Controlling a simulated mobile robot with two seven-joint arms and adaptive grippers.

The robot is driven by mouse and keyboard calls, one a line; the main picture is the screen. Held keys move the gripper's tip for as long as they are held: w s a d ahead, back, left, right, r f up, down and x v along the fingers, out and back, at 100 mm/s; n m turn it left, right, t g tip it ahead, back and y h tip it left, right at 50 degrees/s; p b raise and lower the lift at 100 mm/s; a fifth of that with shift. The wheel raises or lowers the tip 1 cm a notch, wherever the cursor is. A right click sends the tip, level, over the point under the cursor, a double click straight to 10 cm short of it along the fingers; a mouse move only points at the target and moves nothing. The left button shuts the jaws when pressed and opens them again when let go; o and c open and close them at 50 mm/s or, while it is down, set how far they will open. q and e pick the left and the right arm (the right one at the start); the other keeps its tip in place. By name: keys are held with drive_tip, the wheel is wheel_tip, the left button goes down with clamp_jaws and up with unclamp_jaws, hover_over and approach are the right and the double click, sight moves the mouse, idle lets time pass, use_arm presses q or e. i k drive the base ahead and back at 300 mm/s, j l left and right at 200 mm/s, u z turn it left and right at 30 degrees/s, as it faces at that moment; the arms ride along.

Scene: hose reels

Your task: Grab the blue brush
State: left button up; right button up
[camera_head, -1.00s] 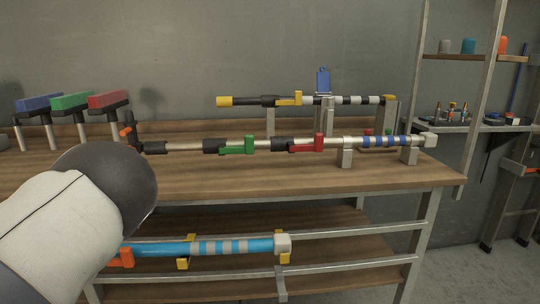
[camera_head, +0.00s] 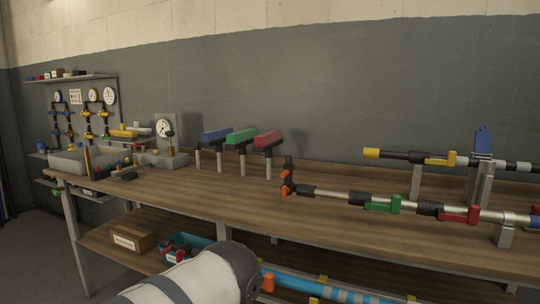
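A brush-like tool with a blue top (camera_head: 216,134) stands on the wooden bench, left of a green one (camera_head: 240,136) and a red one (camera_head: 267,139). Each has a coloured block on a dark head, with pale posts below. My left arm comes in low at the bottom middle, with its white and dark links in view. Its gripper is out of frame or hidden. My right gripper is not in view. Nothing of mine touches the blue-topped brush.
A pipe with green and red valve handles (camera_head: 381,204) lies across the bench's right part. A grey tray (camera_head: 80,160) with small tools and a gauge (camera_head: 163,128) are at left. A blue bin (camera_head: 186,243) and a brown box (camera_head: 131,237) sit on the lower shelf.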

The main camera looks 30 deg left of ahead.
sight(216, 137)
drive_tip(key=u, duration=1.35)
drive_tip(key=i+j+z, duration=0.3)
drive_tip(key=j+z, duration=0.25)
drive_tip(key=j, duration=0.2)
drive_tip(key=i, duration=0.05)
